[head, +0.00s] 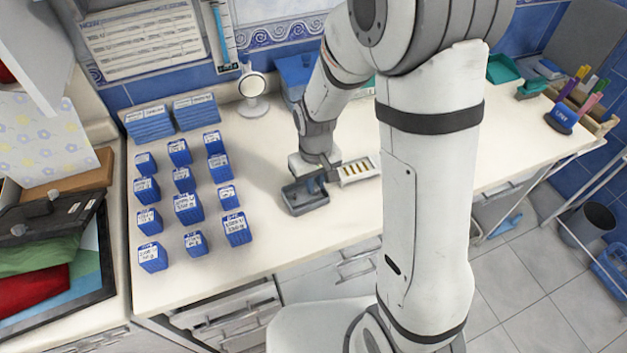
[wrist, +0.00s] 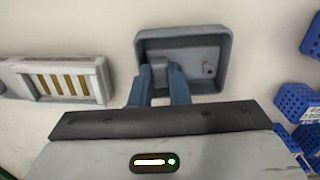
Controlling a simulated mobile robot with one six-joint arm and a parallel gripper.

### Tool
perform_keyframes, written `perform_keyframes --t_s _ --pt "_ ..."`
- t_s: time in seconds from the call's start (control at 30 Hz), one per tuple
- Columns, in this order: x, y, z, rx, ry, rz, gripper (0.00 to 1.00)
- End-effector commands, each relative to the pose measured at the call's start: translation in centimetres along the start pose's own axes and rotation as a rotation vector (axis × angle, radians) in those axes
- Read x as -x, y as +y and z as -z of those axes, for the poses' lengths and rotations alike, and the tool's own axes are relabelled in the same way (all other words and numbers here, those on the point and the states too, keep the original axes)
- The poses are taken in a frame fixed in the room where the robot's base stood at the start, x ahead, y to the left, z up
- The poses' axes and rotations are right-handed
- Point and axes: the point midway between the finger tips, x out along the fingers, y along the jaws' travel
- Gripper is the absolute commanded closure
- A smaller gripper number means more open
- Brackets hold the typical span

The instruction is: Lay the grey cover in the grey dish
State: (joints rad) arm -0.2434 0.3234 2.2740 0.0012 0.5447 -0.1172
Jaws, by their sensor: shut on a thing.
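The grey dish (head: 308,204) stands on the counter near its front edge. In the wrist view the dish (wrist: 222,38) is a shallow rectangular tray with a raised rim. My gripper (head: 316,182) reaches down over the dish, and its blue fingers show in the wrist view (wrist: 162,82). The fingers are shut on a small grey part between their tips, which I take to be the grey cover (wrist: 161,72). Most of the cover is hidden or blends with the grey dish floor. I cannot tell whether it touches the floor.
A white slotted rack (head: 358,170) with yellow strips stands just right of the dish. Several blue labelled boxes (head: 188,207) stand in rows to the left. A round white mirror-like stand (head: 252,88) is behind. Counter between the boxes and dish is clear.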

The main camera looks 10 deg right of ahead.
Motion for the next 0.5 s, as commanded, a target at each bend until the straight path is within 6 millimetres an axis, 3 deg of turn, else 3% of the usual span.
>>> perform_keyframes --t_s 0.23,0.27,0.5 --pt "-0.50 -0.03 0.02 0.001 0.000 0.000 1.00" --pt "-0.32 -0.03 0.03 0.001 0.000 0.000 0.82" --pt "-0.27 -0.05 0.03 0.001 0.000 0.000 0.63"
